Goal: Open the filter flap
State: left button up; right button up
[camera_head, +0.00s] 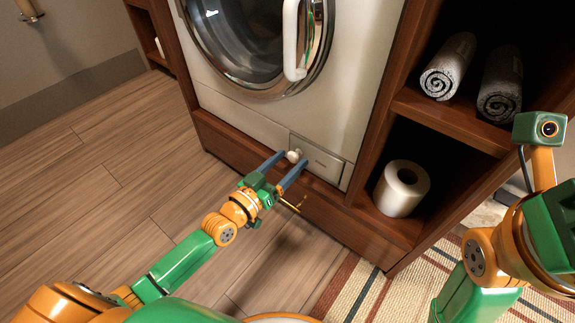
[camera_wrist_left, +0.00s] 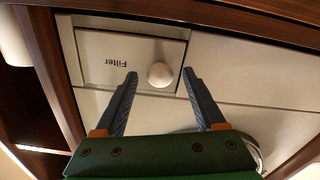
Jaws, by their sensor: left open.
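The filter flap (camera_head: 325,164) is a small pale panel at the lower right of the washing machine front. It looks closed, flush with the machine. In the left wrist view the flap (camera_wrist_left: 108,58) shows the word "Filter" upside down and a round white knob (camera_wrist_left: 160,74). The knob also shows in the head view (camera_head: 294,155). My left gripper (camera_head: 294,158) is open, its two blue-grey fingers pointing at the flap, one on each side of the knob. In the left wrist view gaps show between the knob and both fingers (camera_wrist_left: 160,76). My right gripper is out of view.
The washing machine (camera_head: 240,118) has a round glass door with a white handle (camera_head: 291,40). To its right, a wooden shelf holds rolled towels (camera_head: 448,67) and a toilet roll (camera_head: 401,188). A striped rug (camera_head: 365,293) lies in front. The wooden floor at left is clear.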

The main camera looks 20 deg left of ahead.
pick_arm(q)
grip_shut()
dwell(1.4)
